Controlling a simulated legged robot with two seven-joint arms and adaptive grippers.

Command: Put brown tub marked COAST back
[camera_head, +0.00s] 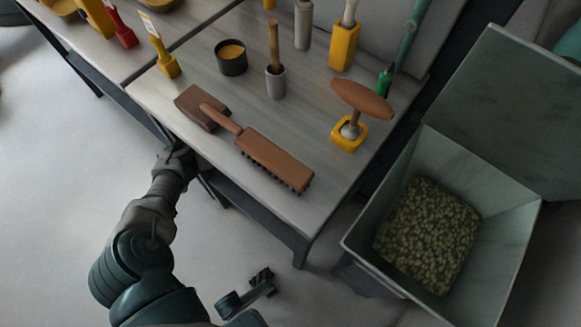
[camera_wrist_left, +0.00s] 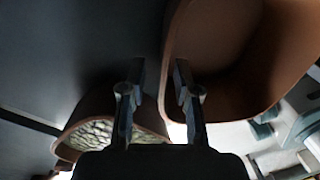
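In the left wrist view a large brown tub (camera_wrist_left: 235,60) fills the upper right, its rounded wall close to my gripper. A second brown tub (camera_wrist_left: 75,130) with greenish pellets shows low and left, partly behind the gripper. No marking is readable on either, so I cannot tell which is COAST. My left gripper (camera_wrist_left: 160,75) is open. Its right finger overlaps the large tub's edge in the picture; I cannot tell if they touch. In the head view my left arm reaches to the table's front edge, and the gripper and tubs are hidden there.
The table (camera_head: 245,205) holds a brown brush (camera_head: 270,160), a brown block (camera_head: 195,105), a dark cup (camera_head: 231,58) and a yellow holder (camera_head: 348,135) with a brown-handled tool. A grey bin (camera_head: 500,265) with green pellets stands right. The floor (camera_head: 60,160) is clear at left.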

